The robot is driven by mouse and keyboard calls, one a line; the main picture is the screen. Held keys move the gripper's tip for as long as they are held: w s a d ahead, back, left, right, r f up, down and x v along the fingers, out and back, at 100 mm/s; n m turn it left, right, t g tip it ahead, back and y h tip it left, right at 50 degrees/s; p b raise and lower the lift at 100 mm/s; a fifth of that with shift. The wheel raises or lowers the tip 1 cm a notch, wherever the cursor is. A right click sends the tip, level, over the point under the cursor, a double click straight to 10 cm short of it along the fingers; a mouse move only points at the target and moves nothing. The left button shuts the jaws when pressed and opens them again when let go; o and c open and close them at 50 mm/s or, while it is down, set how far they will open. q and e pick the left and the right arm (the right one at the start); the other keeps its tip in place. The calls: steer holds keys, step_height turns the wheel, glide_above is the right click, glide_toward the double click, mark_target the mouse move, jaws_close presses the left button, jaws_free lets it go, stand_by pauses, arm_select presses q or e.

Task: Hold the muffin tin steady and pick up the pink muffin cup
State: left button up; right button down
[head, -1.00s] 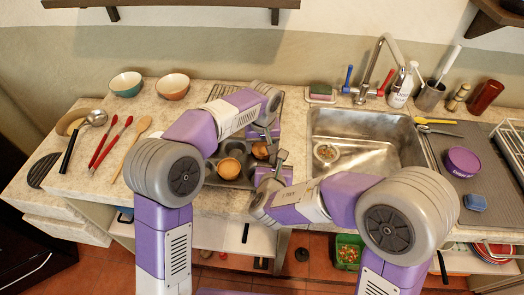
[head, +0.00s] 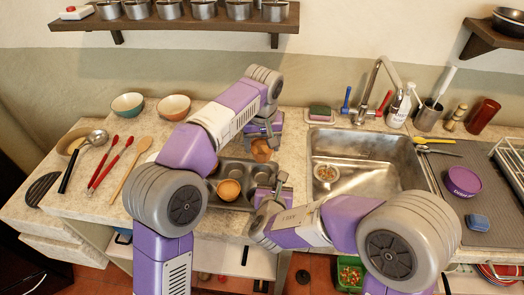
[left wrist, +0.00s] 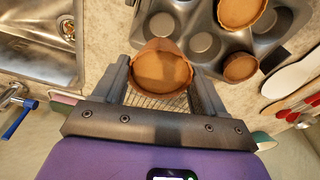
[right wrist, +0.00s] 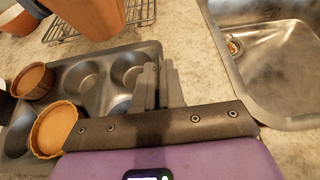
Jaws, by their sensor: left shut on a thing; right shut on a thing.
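The grey muffin tin (head: 240,171) lies on the counter left of the sink. My left gripper (head: 262,138) is shut on the pinkish-brown muffin cup (head: 261,152). In the left wrist view the cup (left wrist: 160,70) sits between both fingers. In the right wrist view it (right wrist: 95,15) hangs above the tin's far end. My right gripper (right wrist: 158,88) is shut at the tin's right rim; its fingertips partly hide the grip. A tan cup (right wrist: 58,130) and a browner cup (right wrist: 33,80) stay in the tin's wells.
The sink (head: 365,150) is right of the tin. A wire rack (left wrist: 160,102) lies beyond the tin. Red-handled utensils (head: 108,160) and a wooden spoon (head: 132,170) lie to the left. Two bowls (head: 128,104) stand at the back, below a wall shelf (head: 170,28).

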steer(key=c, duration=1.2)
jaws_free()
steer(key=shift+o, duration=0.2)
steer(key=v, duration=1.2)
steer(key=shift+a, duration=0.1)
